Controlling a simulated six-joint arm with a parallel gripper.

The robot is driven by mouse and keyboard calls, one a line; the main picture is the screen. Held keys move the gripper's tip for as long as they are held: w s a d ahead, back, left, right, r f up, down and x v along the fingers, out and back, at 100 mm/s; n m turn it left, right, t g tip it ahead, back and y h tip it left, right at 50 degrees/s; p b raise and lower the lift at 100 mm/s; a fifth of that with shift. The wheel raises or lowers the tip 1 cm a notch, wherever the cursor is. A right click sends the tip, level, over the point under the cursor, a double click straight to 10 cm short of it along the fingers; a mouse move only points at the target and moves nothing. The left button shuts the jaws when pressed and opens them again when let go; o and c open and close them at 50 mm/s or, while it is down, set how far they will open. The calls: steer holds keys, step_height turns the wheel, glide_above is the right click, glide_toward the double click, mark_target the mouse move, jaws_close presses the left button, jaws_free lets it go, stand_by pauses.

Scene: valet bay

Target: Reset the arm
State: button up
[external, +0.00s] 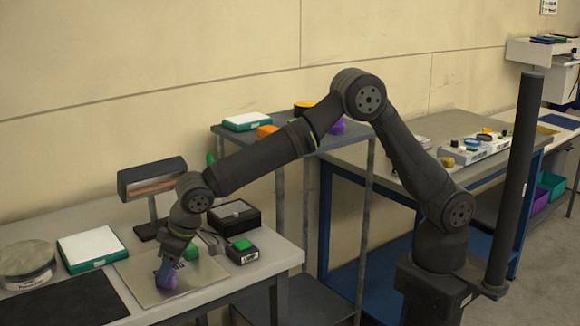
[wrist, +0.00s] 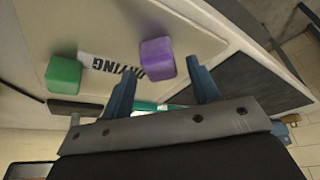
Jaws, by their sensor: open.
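My arm reaches left over the near table in the external view, with my gripper (external: 167,268) pointing down at a metal plate (external: 140,284). The gripper is open in the wrist view (wrist: 164,74), its two blue fingers spread apart. A purple block (external: 170,281) is on the plate at the fingertips; in the wrist view (wrist: 157,59) it shows just beyond and between them. I cannot tell whether the fingers touch it. A green block (external: 191,251) is beside it, and also shows at left in the wrist view (wrist: 64,75). The plate's label reads "DRYING".
A black mat (external: 65,302), a white-and-green box (external: 91,248) and a round tin (external: 28,262) lie left of the plate. A lamp-like stand (external: 152,180), a black box (external: 234,216) and a small device with a green button (external: 242,252) stand close behind and right.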

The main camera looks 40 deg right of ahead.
steer(key=shift+x, duration=0.95)
steer(key=shift+w+a, duration=0.1)
steer(key=shift+r, duration=1.35)
